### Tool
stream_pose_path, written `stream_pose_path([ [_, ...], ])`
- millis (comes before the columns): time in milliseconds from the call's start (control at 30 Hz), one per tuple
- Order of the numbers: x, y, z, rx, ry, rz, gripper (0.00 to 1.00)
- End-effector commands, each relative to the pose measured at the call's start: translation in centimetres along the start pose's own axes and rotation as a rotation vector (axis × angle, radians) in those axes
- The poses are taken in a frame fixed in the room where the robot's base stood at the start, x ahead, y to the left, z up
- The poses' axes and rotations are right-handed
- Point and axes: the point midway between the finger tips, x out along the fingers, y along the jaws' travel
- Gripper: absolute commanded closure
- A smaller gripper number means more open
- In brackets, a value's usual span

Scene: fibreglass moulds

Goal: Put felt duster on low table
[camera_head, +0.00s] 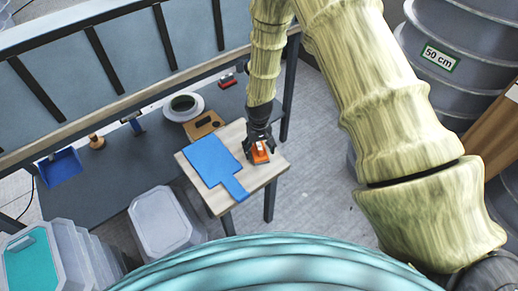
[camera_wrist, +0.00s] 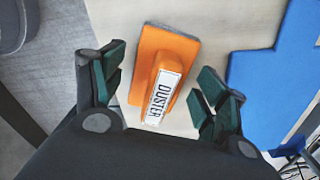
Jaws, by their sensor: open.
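The felt duster (camera_wrist: 158,62) is an orange block with a raised handle that bears a white label reading "DUSTER". It lies on the low table (camera_wrist: 225,20), a pale wooden top close to its edge. In the head view the duster (camera_head: 259,155) sits near the right corner of the low table (camera_head: 265,176). My gripper (camera_wrist: 158,88) is open, its dark green-padded fingers on either side of the duster with gaps visible. In the head view my gripper (camera_head: 258,143) is right at the duster and partly hides it.
A blue paddle-shaped board (camera_head: 211,161) lies on the low table beside the duster. Lidded grey bins (camera_head: 160,222) stand at the front left. Floor right of the table is clear.

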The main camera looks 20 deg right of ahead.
Motion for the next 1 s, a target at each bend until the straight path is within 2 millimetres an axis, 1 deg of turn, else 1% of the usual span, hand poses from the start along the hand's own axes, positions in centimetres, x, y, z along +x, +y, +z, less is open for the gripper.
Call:
stream_pose_path([
  [167, -1.4, 0.0, 0.0, 0.0, 0.001, 0.0, 0.27],
  [800, -9.9, 0.0, -0.1, 0.0, 0.002, 0.0, 0.27],
  [1000, -11.6, 0.0, 0.0, 0.0, 0.001, 0.0, 0.27],
])
